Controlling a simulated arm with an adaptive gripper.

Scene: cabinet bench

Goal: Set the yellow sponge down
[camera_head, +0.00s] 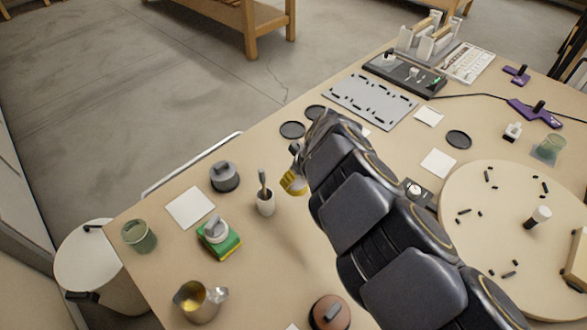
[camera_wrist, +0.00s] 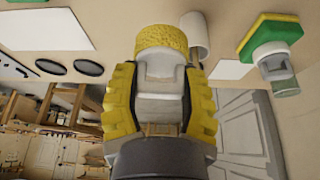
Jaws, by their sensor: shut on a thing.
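The yellow sponge (camera_wrist: 165,37) is at the top middle of the wrist view, with a pale grey handle (camera_wrist: 160,68) behind it. My gripper (camera_wrist: 160,85) is shut on that handle, with one yellow-padded finger on each side. In the head view my gripper (camera_head: 297,165) is over the bench, mostly hidden by my own arm. The yellow (camera_head: 293,184) at its end shows just right of the white cup. The sponge appears held above the bench top (camera_head: 285,235); its exact height cannot be told.
The white cup with a brush (camera_head: 265,201) stands close by, and also shows behind the sponge (camera_wrist: 195,32). A green-and-yellow sponge with a handle (camera_head: 219,240), a white square (camera_head: 190,207), a grey-handled round item (camera_head: 224,177) and a metal pitcher (camera_head: 200,301) lie left. Dark discs (camera_head: 292,130) lie behind.

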